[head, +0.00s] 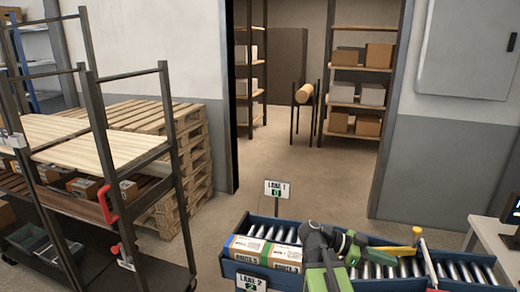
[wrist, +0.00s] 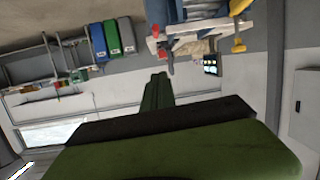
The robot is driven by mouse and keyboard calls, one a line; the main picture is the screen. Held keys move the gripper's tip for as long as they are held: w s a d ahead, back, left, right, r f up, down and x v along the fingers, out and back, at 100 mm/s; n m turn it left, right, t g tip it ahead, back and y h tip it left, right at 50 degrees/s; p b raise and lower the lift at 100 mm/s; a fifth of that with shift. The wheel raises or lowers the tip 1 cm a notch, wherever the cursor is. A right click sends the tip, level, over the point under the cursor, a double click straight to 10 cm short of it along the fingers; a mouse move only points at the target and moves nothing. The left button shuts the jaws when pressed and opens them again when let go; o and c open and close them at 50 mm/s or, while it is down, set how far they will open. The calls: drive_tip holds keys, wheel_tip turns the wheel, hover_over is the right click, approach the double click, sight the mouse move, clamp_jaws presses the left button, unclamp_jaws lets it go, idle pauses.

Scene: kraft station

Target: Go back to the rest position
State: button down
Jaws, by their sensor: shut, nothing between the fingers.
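My gripper (wrist: 158,82) shows in the wrist view as two green fingers lying together, shut and empty. The view past it is tilted. In the head view, my dark and green arm is at the bottom, in front of the roller conveyor (head: 462,270). Which green part there is the gripper tip is hard to tell. Part of the rollers is hidden behind the arm.
A cardboard box (head: 262,253) with coloured tape sits on the conveyor, left of my arm. A LANE 1 sign (head: 278,189) stands behind it. A shelf cart (head: 95,150) and stacked pallets (head: 190,150) are at left. Floor beyond the conveyor is clear up to the doorway.

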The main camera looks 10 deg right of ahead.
drive_tip(key=w+a+f+n+t+y+p, duration=0.1)
drive_tip(key=w+a+f+n+t+y, duration=0.1)
drive_tip(key=a+f+n+y, duration=0.2)
drive_tip(key=w+a+f+n+t+y+p, duration=0.1)
drive_tip(key=a+f+n+y, duration=0.4)
drive_tip(key=a+n, duration=0.5)
drive_tip(key=w+a+f+n+t+y, duration=0.2)
drive_tip(key=a+n, duration=0.5)
drive_tip(key=a, duration=0.7)
wheel_tip(320, 180, down, 2)
drive_tip(key=w+y, duration=0.1)
drive_tip(key=y, duration=0.2)
drive_tip(key=shift+a+f+n+t+p, duration=0.2)
drive_tip(key=shift+a+n+t+p, duration=0.1)
drive_tip(key=shift+n+p, duration=0.1)
